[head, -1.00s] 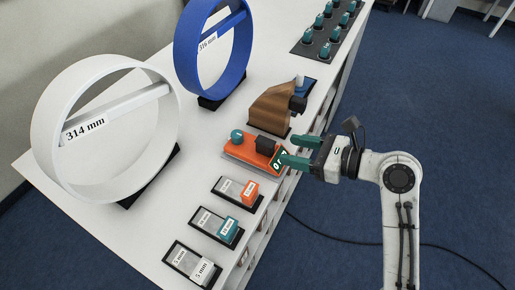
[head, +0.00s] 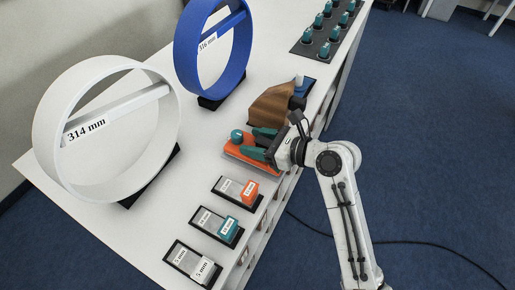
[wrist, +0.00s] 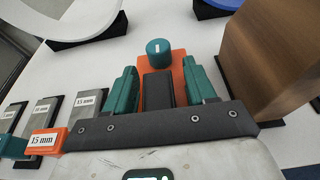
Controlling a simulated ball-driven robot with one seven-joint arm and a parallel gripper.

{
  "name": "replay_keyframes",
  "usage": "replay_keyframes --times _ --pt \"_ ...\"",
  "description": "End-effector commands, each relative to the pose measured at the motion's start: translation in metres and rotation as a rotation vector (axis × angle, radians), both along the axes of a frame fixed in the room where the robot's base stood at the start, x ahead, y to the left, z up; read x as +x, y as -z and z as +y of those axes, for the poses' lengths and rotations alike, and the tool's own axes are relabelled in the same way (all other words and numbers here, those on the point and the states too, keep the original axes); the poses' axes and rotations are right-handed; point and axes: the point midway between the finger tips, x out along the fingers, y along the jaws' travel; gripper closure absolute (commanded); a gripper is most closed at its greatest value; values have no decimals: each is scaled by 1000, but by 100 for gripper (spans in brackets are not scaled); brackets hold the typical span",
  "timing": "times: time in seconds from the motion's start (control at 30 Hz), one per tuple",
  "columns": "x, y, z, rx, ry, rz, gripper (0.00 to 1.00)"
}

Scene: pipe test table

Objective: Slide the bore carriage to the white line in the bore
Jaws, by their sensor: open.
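An orange device (head: 232,154) with a round teal knob (head: 237,136) lies on the white table. It also shows in the wrist view (wrist: 178,60), with a dark block (wrist: 158,90) on top. My gripper (head: 262,139) is over this device. Its two teal fingers are open, one on each side of the dark block. I cannot tell whether they touch it. I cannot tell which part is the bore carriage. No white line in a bore can be made out. My gripper hides the device's near end in the head view.
A brown block (head: 268,104) stands close beside the device. The white ring (head: 50,115) marked 314 mm and the blue ring (head: 185,60) stand behind. Several labelled blocks sit in dark trays, one orange (head: 249,192). A dark panel (head: 323,40) with teal knobs is farther off.

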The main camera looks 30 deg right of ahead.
Motion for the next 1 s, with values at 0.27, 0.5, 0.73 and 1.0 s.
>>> replay_keyframes --times 0.27,0.5,0.73,1.0 --pt "0 0 0 0 1 -1 54" --pt "0 0 0 0 1 -1 77" --pt "0 0 -1 0 1 -1 99" --pt "0 -1 0 0 1 -2 100"
